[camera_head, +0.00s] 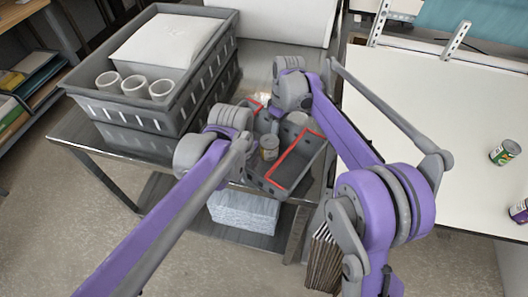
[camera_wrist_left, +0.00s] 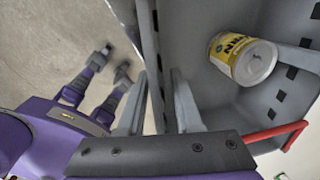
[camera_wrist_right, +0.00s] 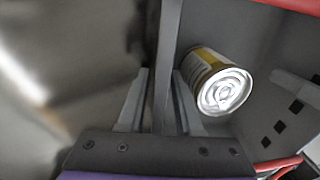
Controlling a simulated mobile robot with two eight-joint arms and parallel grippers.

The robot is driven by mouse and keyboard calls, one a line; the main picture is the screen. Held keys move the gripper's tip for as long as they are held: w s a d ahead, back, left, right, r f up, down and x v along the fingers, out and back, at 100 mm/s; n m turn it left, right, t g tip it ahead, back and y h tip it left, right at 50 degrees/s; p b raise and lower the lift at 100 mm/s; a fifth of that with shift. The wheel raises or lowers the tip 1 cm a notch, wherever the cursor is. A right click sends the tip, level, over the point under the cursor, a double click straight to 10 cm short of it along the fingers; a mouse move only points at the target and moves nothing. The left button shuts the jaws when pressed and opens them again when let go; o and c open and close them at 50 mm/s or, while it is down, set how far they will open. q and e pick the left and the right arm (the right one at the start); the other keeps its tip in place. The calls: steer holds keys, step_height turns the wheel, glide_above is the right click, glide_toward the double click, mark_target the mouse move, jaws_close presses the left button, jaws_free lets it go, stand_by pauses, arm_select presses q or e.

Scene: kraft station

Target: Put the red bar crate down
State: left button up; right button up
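The red bar crate (camera_head: 308,153) is a grey open crate with red bars at its ends, between my two arms at the right end of the metal table in the head view. My right gripper (camera_wrist_right: 160,72) looks shut on the opposite wall (camera_wrist_right: 170,30). The crate's underside is hidden, so I cannot tell whether it touches the table.
Stacked grey crates (camera_head: 150,118) with white cups (camera_head: 134,87) and a white block stand on the left of the metal table (camera_head: 75,130). A white table (camera_head: 440,120) with cans (camera_head: 505,152) is on the right. A wrapped pale pack (camera_head: 243,213) sits on the shelf below.

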arm_select(q)
step_height(320, 180, up, 10)
steer(key=s, duration=0.1)
steer(key=shift+a+f, duration=0.2)
steer(key=shift+a, duration=0.2)
arm_select(e)
step_height(320, 180, up, 12)
steer(key=w+d, duration=0.1)
arm_select(q)
steer(key=shift+s, duration=0.1)
arm_select(e)
steer(key=shift+w+f, duration=0.1)
